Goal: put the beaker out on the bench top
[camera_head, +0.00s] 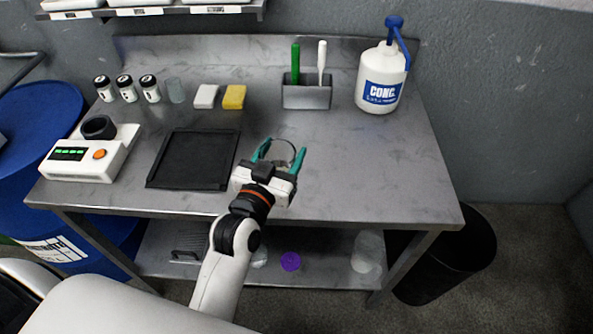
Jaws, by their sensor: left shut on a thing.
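A clear glass beaker (283,150) shows as a round rim between the teal fingers of my left gripper (280,153). The gripper is shut on it, and the gripper body hides its near side. It is over the middle of the grey metal bench top (345,170); I cannot tell whether its base touches the surface. My right gripper is not in view.
A black tray (193,158) lies left of the gripper, with a white instrument (85,165) beyond it. Labelled jars (125,88), a clear cup (175,91), sponges (234,97), a grey holder (307,97) and a pump bottle (381,80) stand behind. The bench's right front is clear.

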